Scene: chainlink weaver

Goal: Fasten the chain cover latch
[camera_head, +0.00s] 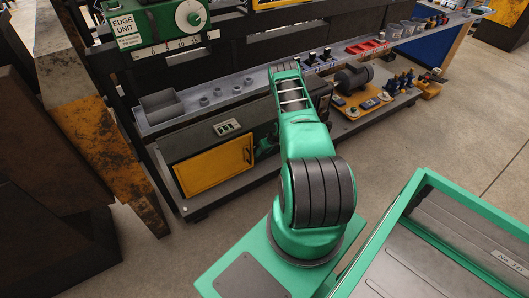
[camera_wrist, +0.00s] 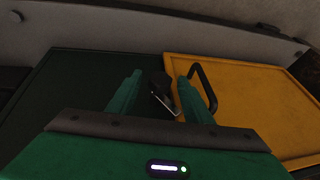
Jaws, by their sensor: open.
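The yellow chain cover (camera_head: 213,171) is on the front of a dark grey cabinet low under the bench. It fills the right of the wrist view (camera_wrist: 250,105), with a black bar handle (camera_wrist: 206,86) near its inner edge. A small dark latch (camera_wrist: 162,92) with a bright metal strip sits at the seam between this cover and a dark green panel (camera_wrist: 60,95). My gripper (camera_wrist: 160,77) is open, its green fingers either side of the latch. Contact cannot be told. In the head view my arm hides the latch and most of my gripper.
A grey bench shelf (camera_head: 225,103) with small cups runs above the cabinet. A motor (camera_head: 354,76) and several small parts stand to the right. A rusty yellow-black machine column (camera_head: 95,120) is at the left. Open floor lies at front left.

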